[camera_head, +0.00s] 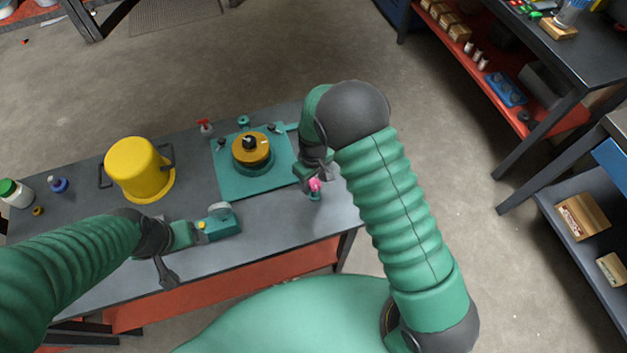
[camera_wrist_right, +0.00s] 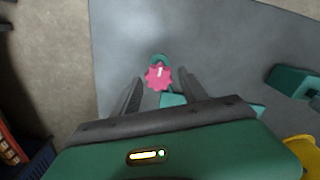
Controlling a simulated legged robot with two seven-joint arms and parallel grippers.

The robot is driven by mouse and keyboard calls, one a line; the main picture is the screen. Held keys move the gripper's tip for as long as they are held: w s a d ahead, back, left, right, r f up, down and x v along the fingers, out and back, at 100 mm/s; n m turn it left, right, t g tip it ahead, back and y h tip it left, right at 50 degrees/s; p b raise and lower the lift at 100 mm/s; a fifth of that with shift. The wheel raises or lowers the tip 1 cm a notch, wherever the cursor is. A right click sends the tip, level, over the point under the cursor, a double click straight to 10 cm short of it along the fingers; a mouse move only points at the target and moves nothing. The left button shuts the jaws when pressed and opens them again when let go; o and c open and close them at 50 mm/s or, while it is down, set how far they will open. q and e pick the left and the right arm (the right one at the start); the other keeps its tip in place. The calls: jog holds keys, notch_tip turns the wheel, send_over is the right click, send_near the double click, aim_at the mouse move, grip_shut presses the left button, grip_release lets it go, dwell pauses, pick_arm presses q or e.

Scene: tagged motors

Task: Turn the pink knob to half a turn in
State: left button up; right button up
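The pink knob (camera_head: 315,185) stands on a small teal base near the right end of the grey table (camera_head: 275,222). In the right wrist view the knob (camera_wrist_right: 158,77) is a toothed pink disc with a white mark near its top. My right gripper (camera_head: 312,178) is above and beside the knob. In the right wrist view my right gripper (camera_wrist_right: 160,88) has its two dark fingers apart, one on each side of the knob, with gaps between.
A teal plate (camera_head: 226,182) with an orange and black motor (camera_head: 251,149) lies left of the knob. A yellow bucket (camera_head: 138,169), a red-topped bottle (camera_head: 205,127) and small bottles stand farther left. The table's right edge is close to the knob.

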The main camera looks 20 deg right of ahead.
aim_at(314, 182)
pick_arm(q)
jog(key=shift+d, duration=0.3)
pick_arm(e)
jog(key=shift+o, duration=0.3)
jog(key=shift+s+d, duration=0.1)
jog(key=shift+d, duration=0.1)
jog(key=shift+r, duration=0.35)
pick_arm(q)
jog(key=shift+b+x, duration=0.8)
jog(key=shift+b, duration=0.05)
pick_arm(e)
notch_tip(314, 182, up, 16)
pick_arm(q)
jog(key=shift+s+a, duration=0.1)
jog(key=shift+s, duration=0.1)
pick_arm(e)
jog(key=shift+a, duration=0.1)
